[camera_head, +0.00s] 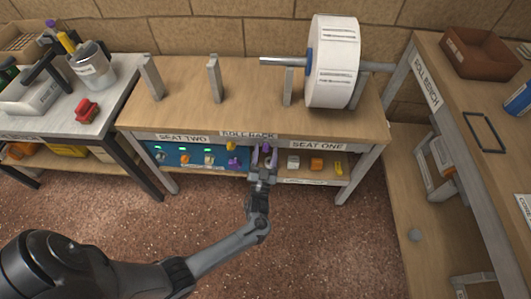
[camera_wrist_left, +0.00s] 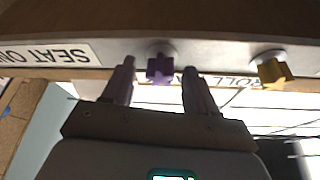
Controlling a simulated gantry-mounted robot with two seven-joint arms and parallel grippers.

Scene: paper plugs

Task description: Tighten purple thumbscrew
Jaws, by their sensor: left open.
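The purple thumbscrew (camera_wrist_left: 160,69) sits on the front edge of the roll rack bench, between the "SEAT ONE" and "ROLL RACK" labels. In the wrist view it shows between the tips of my left gripper (camera_wrist_left: 157,75), with a gap on each side. The fingers are open and hold nothing. In the head view my left gripper (camera_head: 264,158) reaches up to the bench front just left of the "SEAT ONE" label, and its fingers largely hide the purple thumbscrew there. My right gripper is not in view.
A yellow thumbscrew (camera_wrist_left: 272,70) sits on the same edge, and shows in the head view (camera_head: 231,147) left of my gripper. A large white roll (camera_head: 333,62) hangs on a rod above the bench. A lower shelf holds a blue panel (camera_head: 172,155) and small blocks.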

